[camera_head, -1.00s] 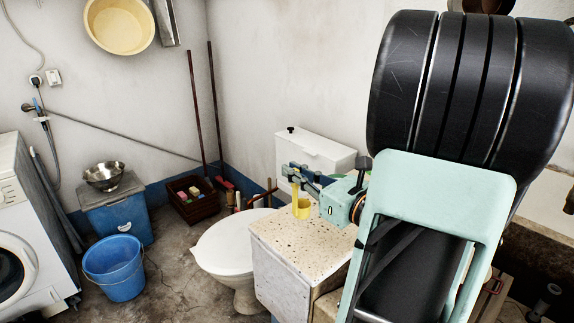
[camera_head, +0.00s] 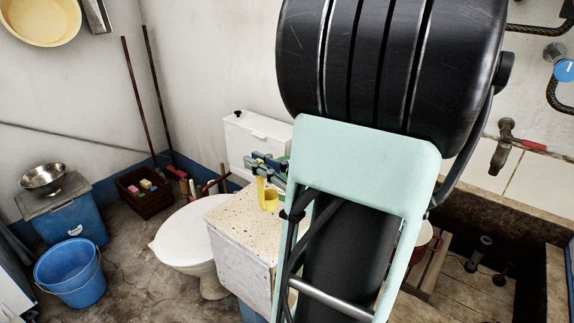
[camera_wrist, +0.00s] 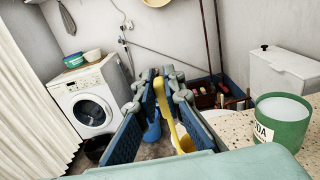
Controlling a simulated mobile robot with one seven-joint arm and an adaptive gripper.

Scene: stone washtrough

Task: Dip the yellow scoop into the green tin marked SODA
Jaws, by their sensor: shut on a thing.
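My gripper (camera_wrist: 165,90) is shut on the yellow scoop (camera_wrist: 165,105), whose handle stands between the fingers in the wrist view. In the head view the scoop (camera_head: 269,198) hangs upright below my gripper (camera_head: 264,168), with its cup low, over or beside the speckled counter. I cannot tell its exact height. The green tin (camera_wrist: 281,122) stands on the counter to the right of the scoop in the wrist view, with part of a white label showing "DA". It looks open, with a pale inside. In the head view my arm largely hides the tin.
The speckled counter (camera_head: 235,214) bears the tin. A white toilet (camera_head: 180,238) stands left of it, with its cistern (camera_head: 252,142) behind. A blue bucket (camera_head: 70,272) is on the floor. A stone trough (camera_head: 470,215) with a tap (camera_head: 502,145) lies to the right.

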